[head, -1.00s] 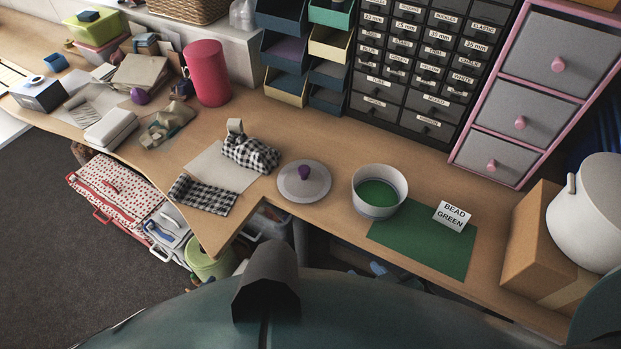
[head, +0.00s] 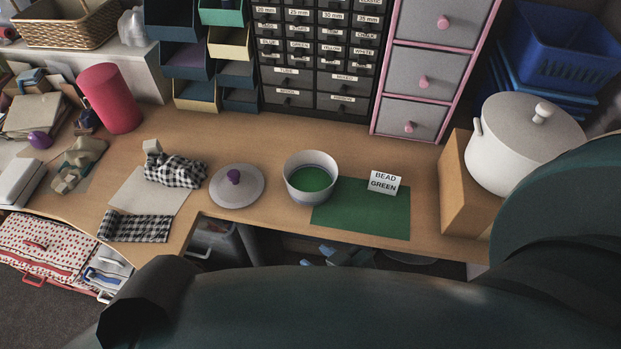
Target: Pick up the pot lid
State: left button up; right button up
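A large white pot (head: 498,160) stands at the right on a cardboard box. A pale cover (head: 510,118) with a light knob sits on top of this pot. Dark teal parts of my own body and arm fill the bottom and right of the view. I see no fingers of my left or right gripper, and nothing of mine touches the lid.
A green mat (head: 350,215) with a "BEAD GREEN" card (head: 385,183) lies right of the bowl. Checked cloths (head: 135,228) lie left of the lid. Drawer units (head: 320,55) stand behind. The cardboard box (head: 457,180) bounds the worktop's right side. Bare worktop (head: 240,145) lies behind the lid.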

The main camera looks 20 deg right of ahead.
aim_at(235, 185)
jog(key=i+j, duration=0.1)
jog(key=j, duration=0.35)
jog(key=i+j+z, duration=0.1)
jog(key=j+z, duration=0.15)
jog(key=z, duration=0.15)
jog(key=i+j+z, duration=0.1)
jog(key=j+z, duration=0.25)
jog(key=l+z, duration=0.1)
jog(key=z, duration=0.8)
